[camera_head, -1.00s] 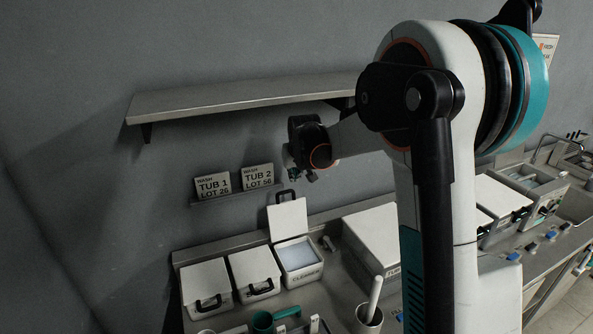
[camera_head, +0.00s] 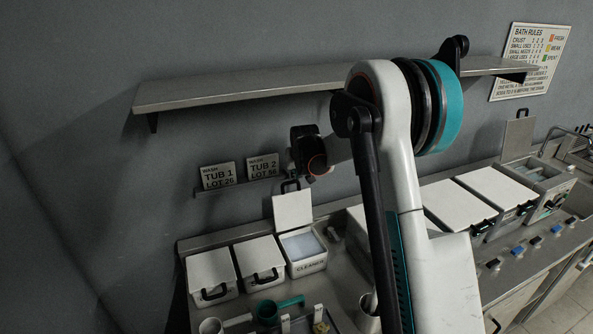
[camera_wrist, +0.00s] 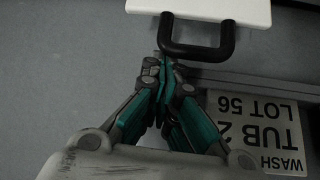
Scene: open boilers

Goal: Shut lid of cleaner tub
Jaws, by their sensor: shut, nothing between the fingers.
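The cleaner tub (camera_head: 306,268) is a white box labelled CLEANER, third in the row at the left of the bench. Its white lid (camera_head: 292,211) stands up and open at the tub's back edge, with a black handle (camera_head: 290,186) on top. In the wrist view, the lid (camera_wrist: 205,10) and its black handle (camera_wrist: 197,50) show at the top. My gripper (camera_wrist: 164,62) is shut and empty. Its fingertips are beside the handle's left part in the wrist view; I cannot tell whether they touch it. In the head view, the gripper is at the handle, small and dark.
Two tubs with shut white lids (camera_head: 210,268) stand left of the cleaner tub. A shelf (camera_head: 240,88) hangs above, and signs for TUB 1 (camera_head: 217,176) and TUB 2 (camera_head: 263,168) stand behind. A teal-handled item (camera_head: 268,311) lies in front.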

